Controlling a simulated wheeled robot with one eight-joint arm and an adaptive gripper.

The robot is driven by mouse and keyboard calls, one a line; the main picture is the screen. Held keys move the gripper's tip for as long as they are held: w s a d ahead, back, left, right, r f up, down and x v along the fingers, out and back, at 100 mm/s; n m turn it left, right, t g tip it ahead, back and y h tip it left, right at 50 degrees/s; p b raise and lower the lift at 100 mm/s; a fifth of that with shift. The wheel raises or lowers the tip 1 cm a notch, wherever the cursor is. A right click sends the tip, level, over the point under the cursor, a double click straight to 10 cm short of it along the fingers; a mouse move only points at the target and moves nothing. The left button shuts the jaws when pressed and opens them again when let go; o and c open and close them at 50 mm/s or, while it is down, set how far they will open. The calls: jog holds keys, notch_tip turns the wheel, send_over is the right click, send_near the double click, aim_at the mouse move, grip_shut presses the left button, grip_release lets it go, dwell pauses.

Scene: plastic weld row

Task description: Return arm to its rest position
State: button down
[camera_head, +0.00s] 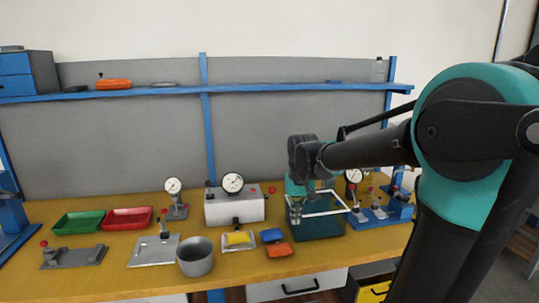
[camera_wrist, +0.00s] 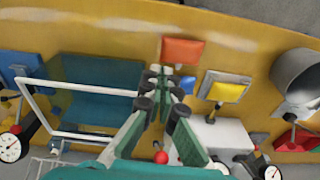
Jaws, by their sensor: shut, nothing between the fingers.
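My gripper (camera_head: 297,200) hangs from my outstretched arm above and in front of the teal box with a white frame (camera_head: 318,226), at the right of the bench. In the wrist view, my gripper's fingers (camera_wrist: 165,88) are together with nothing between them. Beyond the fingertips lies an orange block (camera_wrist: 183,51), with a blue block (camera_wrist: 188,85) partly hidden by a finger. The white frame (camera_wrist: 80,134) and teal box (camera_wrist: 97,87) lie to the left of the fingers. Whether the gripper touches the frame cannot be told from the head view.
The yellow bench (camera_head: 110,262) holds a grey pot (camera_head: 195,258), a yellow block (camera_head: 238,239) on a tray, a white gauge box (camera_head: 235,207), red (camera_head: 127,218) and green (camera_head: 78,223) trays, and clamps. A blue shelf (camera_head: 250,87) runs behind. Space above the bench front looks clear.

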jog(key=s+d+f+t, duration=0.1)
jog(key=s+d+f, duration=0.4)
jog(key=s+f, duration=0.2)
jog(key=s+d+f+m+t, duration=0.1)
jog(key=s+d+f, duration=0.4)
jog(key=s+f, duration=0.2)
jog(key=shift+s+d+m+t, duration=0.3)
jog(key=shift+s+d+t, duration=0.1)
jog(key=shift+s, duration=0.2)
